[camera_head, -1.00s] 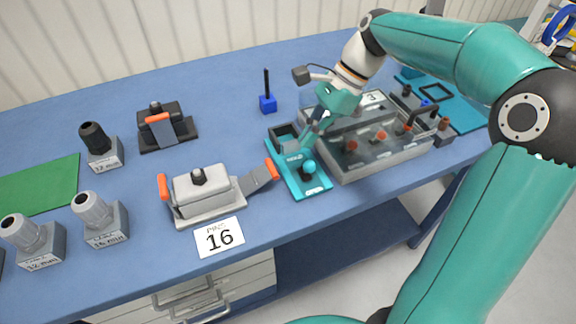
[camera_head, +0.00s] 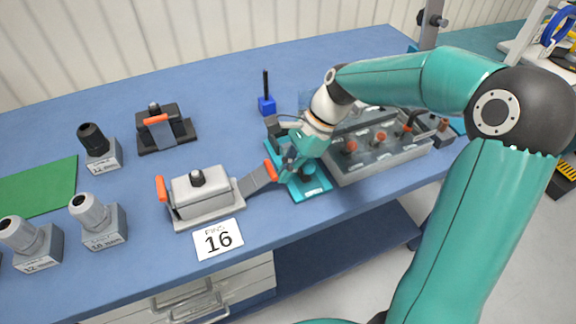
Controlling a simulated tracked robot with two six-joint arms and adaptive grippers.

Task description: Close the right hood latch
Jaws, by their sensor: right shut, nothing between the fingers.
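The grey hood (camera_head: 201,194) with a black knob on top stands on its base behind the card marked 16. Its left latch with an orange tip (camera_head: 161,188) stands upright against the hood's left side. Its right latch (camera_head: 258,178) is swung outward to the right, with its orange tip (camera_head: 270,170) away from the hood. My right gripper (camera_head: 285,172) is shut and empty, just right of that orange tip. I cannot tell whether it touches the tip. My left gripper is not in view.
A teal tray (camera_head: 315,189) lies under my right gripper. A grey box with red knobs (camera_head: 376,150) is to its right. A dark hood with an orange latch (camera_head: 158,128) stands behind, and several grey cable glands (camera_head: 100,225) stand at left.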

